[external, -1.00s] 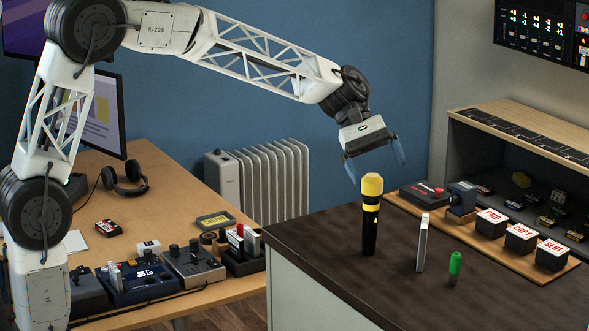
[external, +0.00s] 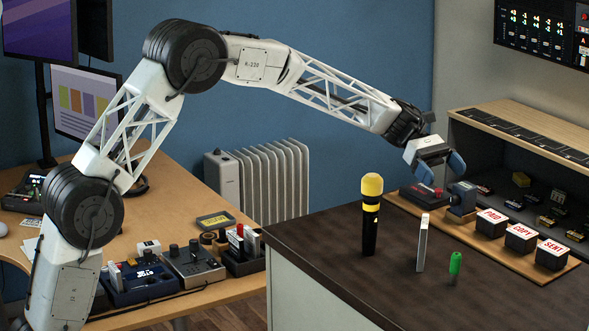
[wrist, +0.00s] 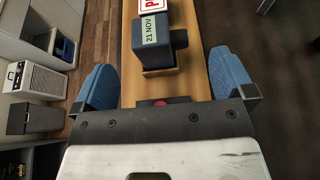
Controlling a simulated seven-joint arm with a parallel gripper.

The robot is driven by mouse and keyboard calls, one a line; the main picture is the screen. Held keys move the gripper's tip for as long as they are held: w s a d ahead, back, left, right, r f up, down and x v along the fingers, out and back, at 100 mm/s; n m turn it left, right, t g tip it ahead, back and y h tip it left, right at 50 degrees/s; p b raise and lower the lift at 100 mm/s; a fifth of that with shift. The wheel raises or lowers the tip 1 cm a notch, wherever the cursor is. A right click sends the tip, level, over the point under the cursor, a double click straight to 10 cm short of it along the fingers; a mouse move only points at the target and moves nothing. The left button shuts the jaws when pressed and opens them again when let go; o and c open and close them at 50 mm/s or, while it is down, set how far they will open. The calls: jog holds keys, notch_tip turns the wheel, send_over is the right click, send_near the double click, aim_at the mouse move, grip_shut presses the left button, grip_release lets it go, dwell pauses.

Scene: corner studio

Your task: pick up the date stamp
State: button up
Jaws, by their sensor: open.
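The date stamp (external: 462,198) is a dark blue block on a wooden strip on the dark counter, between a dark box with a red top and the PAID block. In the wrist view the date stamp (wrist: 160,52) shows a "21 NOV" label and lies ahead of the space between my fingers. My gripper (external: 441,168) is open and empty, just above and behind the stamp, over the dark box. Its two blue fingers (wrist: 162,65) stand wide apart in the wrist view, on either side of the strip. No contact with the stamp is visible.
PAID (external: 491,222), COPY (external: 521,236) and SENT (external: 552,254) blocks stand in a row on the wooden strip (external: 537,275). The dark box (external: 418,194) sits below my gripper. A microphone (external: 370,222), a thin upright white object (external: 422,243) and a green-capped item (external: 455,265) stand nearer the front.

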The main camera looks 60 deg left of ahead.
aim_at(455, 185)
jog(key=shift+w+d, duration=0.1)
dwell(0.3)
jog(key=shift+x, duration=1.2)
jog(key=shift+d+f, duration=0.1)
jog(key=shift+d, duration=0.05)
jog(key=shift+x, duration=2.5)
jog(key=shift+c, duration=0.5)
jog(key=c, duration=1)
